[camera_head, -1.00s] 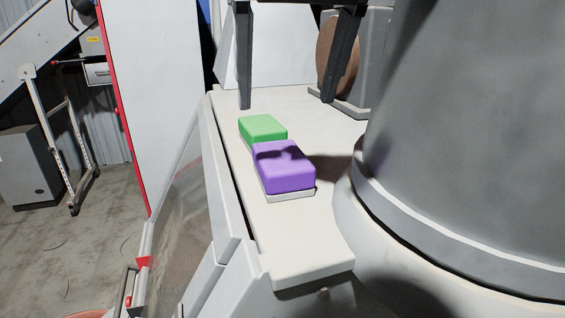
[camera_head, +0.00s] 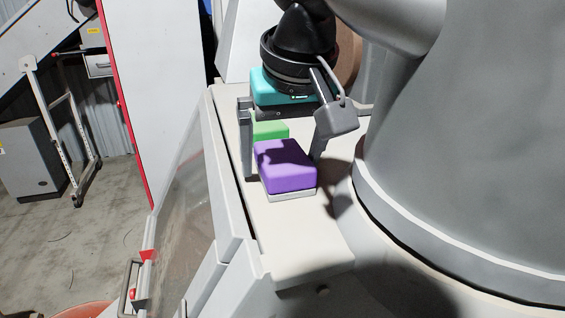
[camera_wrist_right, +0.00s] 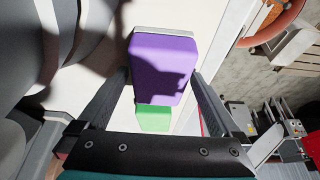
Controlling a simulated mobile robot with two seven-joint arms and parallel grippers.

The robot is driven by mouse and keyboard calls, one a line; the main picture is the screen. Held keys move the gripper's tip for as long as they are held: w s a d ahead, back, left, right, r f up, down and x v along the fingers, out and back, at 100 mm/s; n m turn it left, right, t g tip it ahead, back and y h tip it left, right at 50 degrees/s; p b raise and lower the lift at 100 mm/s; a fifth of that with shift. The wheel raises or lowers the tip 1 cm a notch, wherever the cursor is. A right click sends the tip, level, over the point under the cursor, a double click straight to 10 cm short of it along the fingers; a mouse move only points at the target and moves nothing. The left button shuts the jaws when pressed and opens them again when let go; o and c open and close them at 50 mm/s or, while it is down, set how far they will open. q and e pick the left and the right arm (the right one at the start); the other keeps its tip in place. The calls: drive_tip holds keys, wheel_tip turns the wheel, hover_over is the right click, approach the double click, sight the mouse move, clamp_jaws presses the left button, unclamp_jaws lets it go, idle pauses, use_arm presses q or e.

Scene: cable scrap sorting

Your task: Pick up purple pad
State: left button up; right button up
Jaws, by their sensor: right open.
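The purple pad (camera_head: 285,166) is a rounded block on a thin white base, lying on the pale ledge (camera_head: 300,240). A green pad (camera_head: 270,130) sits directly behind it. My right gripper (camera_head: 283,168) is open and points down, with one finger left of the pads and one to the right. In the right wrist view the purple pad (camera_wrist_right: 161,68) shows between and beyond the open fingertips (camera_wrist_right: 161,76), with the green pad (camera_wrist_right: 153,118) nearer the palm. Contact with the fingers cannot be told. My left gripper is not in view.
A large grey rounded body (camera_head: 470,130) stands close on the right of the ledge. A white panel with a red edge (camera_head: 150,90) and a clear sloped guard (camera_head: 183,185) are on the left. The front of the ledge is clear.

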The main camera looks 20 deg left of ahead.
sight(283, 153)
drive_tip(key=shift+f, duration=0.2)
idle(0.5)
drive_tip(key=c, duration=1.3)
drive_tip(key=shift+o, duration=0.2)
drive_tip(key=shift+r, duration=0.15)
drive_tip(key=shift+r, duration=0.2)
wheel_tip(283, 153, up, 20)
drive_tip(key=p, duration=0.2)
drive_tip(key=shift+f, duration=0.1)
